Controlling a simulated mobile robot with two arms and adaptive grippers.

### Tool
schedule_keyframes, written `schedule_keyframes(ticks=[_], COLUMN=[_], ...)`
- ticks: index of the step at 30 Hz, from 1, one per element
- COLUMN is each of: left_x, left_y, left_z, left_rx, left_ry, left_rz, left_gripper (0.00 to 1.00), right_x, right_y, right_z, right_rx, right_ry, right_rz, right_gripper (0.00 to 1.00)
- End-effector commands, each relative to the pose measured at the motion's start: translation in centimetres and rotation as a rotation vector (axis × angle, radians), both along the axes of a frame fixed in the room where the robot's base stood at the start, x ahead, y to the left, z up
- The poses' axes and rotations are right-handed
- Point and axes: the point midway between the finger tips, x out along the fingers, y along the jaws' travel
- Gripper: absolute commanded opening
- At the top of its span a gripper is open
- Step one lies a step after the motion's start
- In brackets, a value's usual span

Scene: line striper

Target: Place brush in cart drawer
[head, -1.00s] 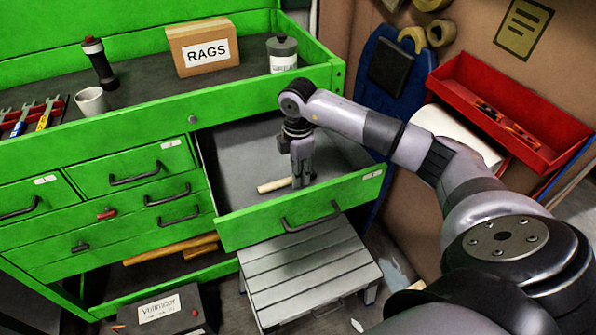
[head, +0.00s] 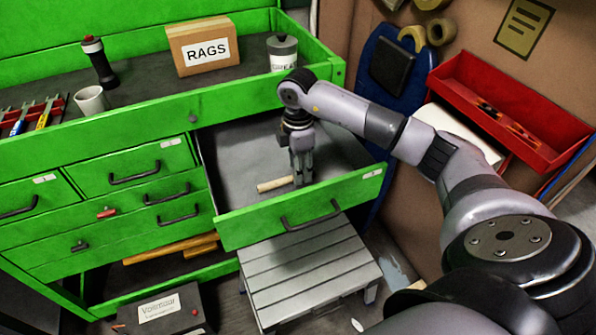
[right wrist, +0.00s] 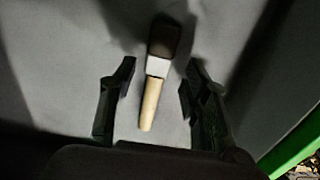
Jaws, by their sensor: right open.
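The brush lies on the floor of the open cart drawer. Its pale wooden handle (head: 275,184) shows in the head view, with the rest hidden behind my gripper. In the right wrist view the whole brush (right wrist: 156,75) shows, with a dark head, white ferrule and wooden handle. My right gripper (head: 301,180) points down inside the drawer. Its two fingers (right wrist: 157,88) are open, one on each side of the brush and apart from it. The green drawer (head: 340,205) is pulled out from the cart. My left gripper is not in view.
The green cart top (head: 140,118) holds a rags box (head: 190,62), a grey can (head: 282,58), a mug (head: 91,100) and a flashlight (head: 100,65). A grey step stool (head: 310,275) stands below the drawer. A red tray (head: 480,90) hangs at the right.

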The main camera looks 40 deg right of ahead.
Motion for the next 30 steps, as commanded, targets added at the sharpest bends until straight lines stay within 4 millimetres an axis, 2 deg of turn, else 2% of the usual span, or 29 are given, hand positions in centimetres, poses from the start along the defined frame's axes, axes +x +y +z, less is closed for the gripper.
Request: schedule_keyframes(ticks=[6,13,19,30], left_x=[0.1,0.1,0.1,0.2], left_y=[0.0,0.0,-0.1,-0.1], left_z=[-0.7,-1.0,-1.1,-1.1], left_rx=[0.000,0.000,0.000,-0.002], left_ry=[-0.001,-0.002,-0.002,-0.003], left_rz=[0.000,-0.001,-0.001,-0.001], left_gripper=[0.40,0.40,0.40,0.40], right_x=[0.2,0.1,0.0,0.0], right_y=[0.0,0.0,0.0,0.0], right_z=[4.8,8.9,10.2,10.2], right_rx=[0.000,0.001,0.000,0.000], right_ry=[-0.008,-0.004,-0.001,0.000], right_rz=[0.001,0.000,0.000,0.000], right_gripper=[0.43,0.43,0.43,0.43])
